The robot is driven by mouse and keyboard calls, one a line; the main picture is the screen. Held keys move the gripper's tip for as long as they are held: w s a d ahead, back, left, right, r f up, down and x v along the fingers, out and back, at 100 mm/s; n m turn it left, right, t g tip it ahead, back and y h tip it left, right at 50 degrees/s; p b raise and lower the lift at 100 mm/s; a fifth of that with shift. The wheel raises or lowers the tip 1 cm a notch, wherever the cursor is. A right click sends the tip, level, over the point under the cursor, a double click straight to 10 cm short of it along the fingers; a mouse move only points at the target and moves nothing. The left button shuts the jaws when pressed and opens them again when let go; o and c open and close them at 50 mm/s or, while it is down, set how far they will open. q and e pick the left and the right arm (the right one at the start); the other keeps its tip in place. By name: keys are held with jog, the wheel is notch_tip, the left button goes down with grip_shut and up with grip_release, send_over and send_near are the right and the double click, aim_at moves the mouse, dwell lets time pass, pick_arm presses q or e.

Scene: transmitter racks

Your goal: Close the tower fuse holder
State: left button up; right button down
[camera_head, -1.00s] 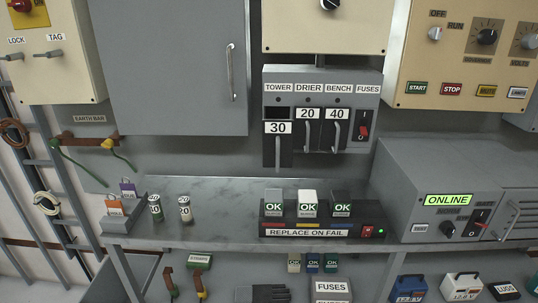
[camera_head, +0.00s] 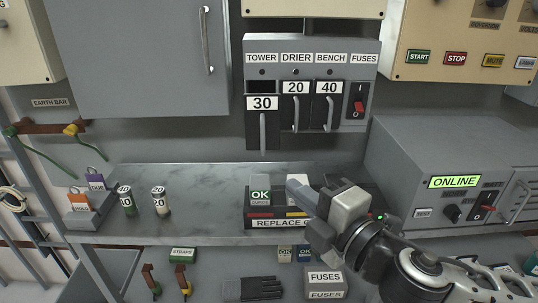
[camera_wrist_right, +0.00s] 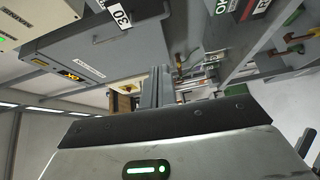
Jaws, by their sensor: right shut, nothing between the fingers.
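The tower fuse holder (camera_head: 262,128) is a black carrier with a white 30 label and a grey vertical handle, under the TOWER label of the grey fuse box (camera_head: 368,60). It sits lower than its neighbours, with a dark gap above its label. Its 30 label also shows near the top of the right wrist view (camera_wrist_right: 120,15). My right gripper (camera_head: 298,190) is shut and empty, below and right of the holder and apart from it, in front of the OK fuse tester. My left gripper is not in view.
The drier holder (camera_head: 296,105) and bench holder (camera_head: 328,105) sit higher, beside the tower holder. The fuse tester (camera_head: 250,222) is partly hidden by my right gripper. The grey ONLINE unit (camera_head: 420,150) stands at right.

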aim_at(263, 117)
pick_arm(q)
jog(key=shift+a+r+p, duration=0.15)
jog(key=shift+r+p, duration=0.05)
jog(key=shift+p, duration=0.7)
pick_arm(e)
jog(key=w+a, duration=0.4)
jog(key=w, duration=0.8)
jog(key=shift+w+a+r, duration=0.2)
jog(key=shift+a, duration=0.05)
